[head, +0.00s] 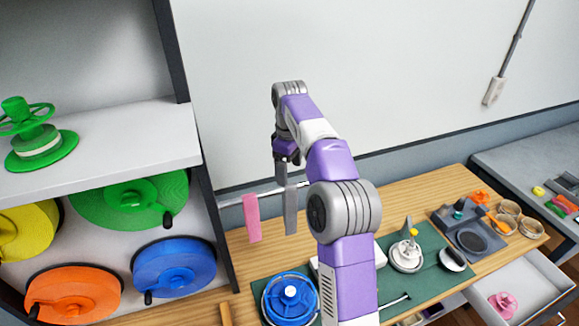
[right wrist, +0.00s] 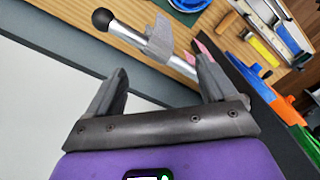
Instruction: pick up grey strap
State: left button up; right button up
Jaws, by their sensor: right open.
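The grey strap (head: 291,210) hangs over a metal rail beside a pink strap (head: 252,218) in the head view. In the right wrist view the grey strap (right wrist: 159,40) is draped over the rail near its black ball end. My right gripper (head: 288,160) is open and empty, close above the grey strap in the head view. In the right wrist view the strap lies beyond the gap between the two fingers (right wrist: 162,66), apart from them. My left gripper is out of view.
The rail (right wrist: 130,34) runs above the wooden workbench (head: 432,204). A shelf (head: 100,140) with coloured reels stands at the left. A blue reel (head: 290,297), a green mat (head: 428,272) and several tools lie on the bench. A drawer (head: 535,286) is open at the right.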

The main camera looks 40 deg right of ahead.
aim_at(288, 187)
jog(key=s+a+r+m+t+h, duration=0.1)
jog(key=a+r+m+h, duration=0.25)
jog(key=m, duration=1.55)
jog(key=b+x, duration=0.3)
jog(key=x, duration=0.1)
jog(key=b+x, duration=0.3)
jog(key=x, duration=0.1)
jog(key=shift+a+f+b, duration=0.2)
jog(key=shift+b, duration=0.1)
jog(key=shift+w+d+f+b, duration=0.1)
jog(key=shift+d+f+b, duration=0.2)
jog(key=shift+f, duration=0.35)
jog(key=shift+b+x, duration=0.9)
jog(key=shift+x, duration=0.6)
